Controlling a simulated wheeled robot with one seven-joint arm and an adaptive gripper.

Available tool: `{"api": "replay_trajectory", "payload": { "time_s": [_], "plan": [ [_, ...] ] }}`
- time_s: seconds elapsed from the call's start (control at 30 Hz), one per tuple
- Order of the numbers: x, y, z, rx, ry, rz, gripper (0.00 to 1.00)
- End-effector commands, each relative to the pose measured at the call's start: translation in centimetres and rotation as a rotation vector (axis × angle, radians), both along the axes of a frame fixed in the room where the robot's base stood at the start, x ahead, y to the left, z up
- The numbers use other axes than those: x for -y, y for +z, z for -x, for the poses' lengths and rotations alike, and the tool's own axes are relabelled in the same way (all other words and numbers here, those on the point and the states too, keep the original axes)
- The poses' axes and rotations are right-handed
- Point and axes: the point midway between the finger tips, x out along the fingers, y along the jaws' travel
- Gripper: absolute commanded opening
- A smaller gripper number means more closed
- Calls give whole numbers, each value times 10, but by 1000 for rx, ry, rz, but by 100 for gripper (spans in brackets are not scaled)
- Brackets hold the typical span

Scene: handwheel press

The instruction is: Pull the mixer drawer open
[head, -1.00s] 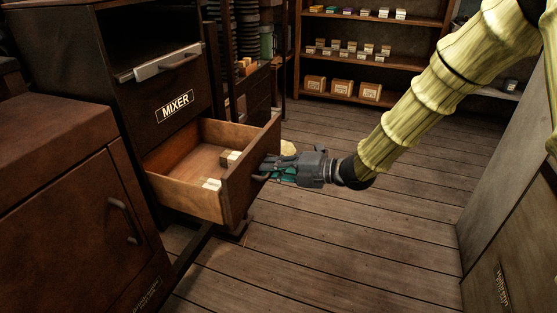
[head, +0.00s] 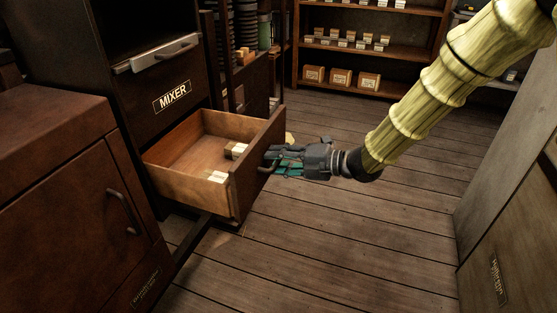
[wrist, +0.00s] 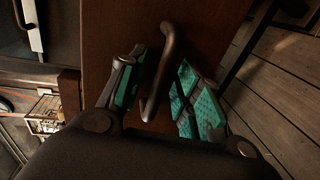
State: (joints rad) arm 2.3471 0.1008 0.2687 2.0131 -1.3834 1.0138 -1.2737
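The mixer drawer (head: 190,184) is pulled well out of the dark cabinet marked MIXER (head: 172,96). The drawer front (head: 257,160) carries a dark curved handle (wrist: 168,60). My gripper (head: 283,161) is at this handle, on the outer side of the drawer front. In the wrist view its teal-padded fingers (wrist: 160,93) are spread on either side of the handle, with gaps visible. The contact with the handle is not clear.
A brown cabinet (head: 60,200) with a handle stands at the left. A shelf (head: 370,53) with small boxes stands at the back. A grey cabinet (head: 515,220) stands at the right. The plank floor (head: 350,240) in front of the drawer is clear.

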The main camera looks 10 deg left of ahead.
Motion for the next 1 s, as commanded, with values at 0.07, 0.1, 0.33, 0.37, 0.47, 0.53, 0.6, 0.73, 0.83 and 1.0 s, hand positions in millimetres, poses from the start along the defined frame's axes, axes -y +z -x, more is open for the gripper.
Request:
{"api": "replay_trajectory", "payload": {
  "time_s": [0.07,0.1,0.33,0.37,0.47,0.53,0.6,0.73,0.83,1.0],
  "plan": [
    [0,0,0,0,0,0,34],
    [0,0,0,0,0,0,34],
    [17,4,4,0,-2,0,34],
    [21,5,5,0,-1,0,34],
    [38,9,8,1,-2,-1,34],
    [51,12,12,0,-2,0,34],
    [64,14,14,-1,-2,0,34],
    [84,19,19,2,-2,-1,34],
    [98,21,22,1,-2,-1,34],
    [111,24,26,0,-1,-1,34]
  ]
}}
